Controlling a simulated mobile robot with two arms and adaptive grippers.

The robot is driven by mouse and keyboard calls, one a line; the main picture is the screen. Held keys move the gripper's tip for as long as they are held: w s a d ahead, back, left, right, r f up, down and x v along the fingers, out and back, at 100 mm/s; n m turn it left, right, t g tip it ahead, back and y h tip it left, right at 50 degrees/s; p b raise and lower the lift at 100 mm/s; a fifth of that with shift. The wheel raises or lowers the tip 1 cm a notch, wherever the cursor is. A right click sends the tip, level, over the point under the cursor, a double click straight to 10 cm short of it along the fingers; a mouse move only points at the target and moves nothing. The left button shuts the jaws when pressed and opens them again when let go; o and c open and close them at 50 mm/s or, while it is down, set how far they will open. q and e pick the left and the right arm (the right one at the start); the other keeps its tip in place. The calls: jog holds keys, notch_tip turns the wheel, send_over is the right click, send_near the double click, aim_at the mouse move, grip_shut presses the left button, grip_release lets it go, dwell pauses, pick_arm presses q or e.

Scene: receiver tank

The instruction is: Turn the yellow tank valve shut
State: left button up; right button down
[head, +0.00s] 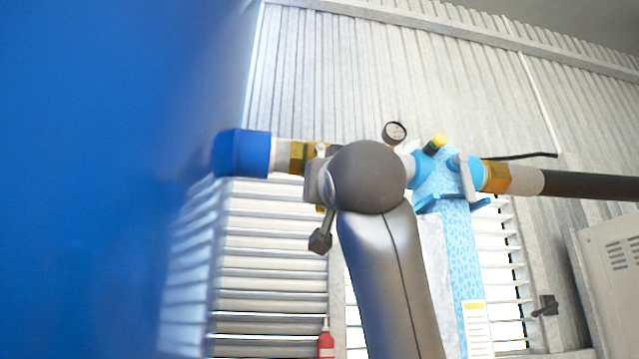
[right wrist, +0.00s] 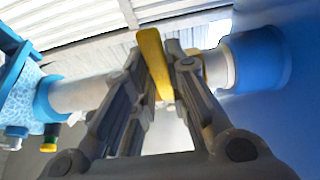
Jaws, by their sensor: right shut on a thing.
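The yellow valve handle (right wrist: 152,62) shows in the right wrist view as a flat bar between my right gripper's fingers (right wrist: 160,58), which are shut on it. It appears to lie crosswise to the pipe. The brass-coloured valve body (head: 298,157) sits in the head view between the blue pipe end (head: 243,153) and my right wrist, which hides the gripper and most of the handle there. The blue pipe end also shows at right in the right wrist view (right wrist: 258,60). My left gripper is in neither view.
A blue tank wall (head: 90,180) fills the left of the head view. A light-blue filter unit (head: 437,180) with a gauge (head: 395,133) stands right of my wrist. A dark hose (head: 590,186) runs off right. A grey cabinet (head: 610,270) stands at the lower right.

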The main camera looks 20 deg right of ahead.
jog(key=c, duration=1.7)
grip_release()
jog(key=shift+w+a+f, duration=0.1)
jog(key=shift+f, duration=0.1)
jog(key=shift+o, duration=1.4)
jog(key=shift+w+a, duration=0.1)
jog(key=shift+w, duration=0.05)
jog(key=shift+r, duration=0.1)
jog(key=v, duration=1.2)
jog(key=shift+a+r, duration=0.1)
jog(key=shift+a, duration=0.05)
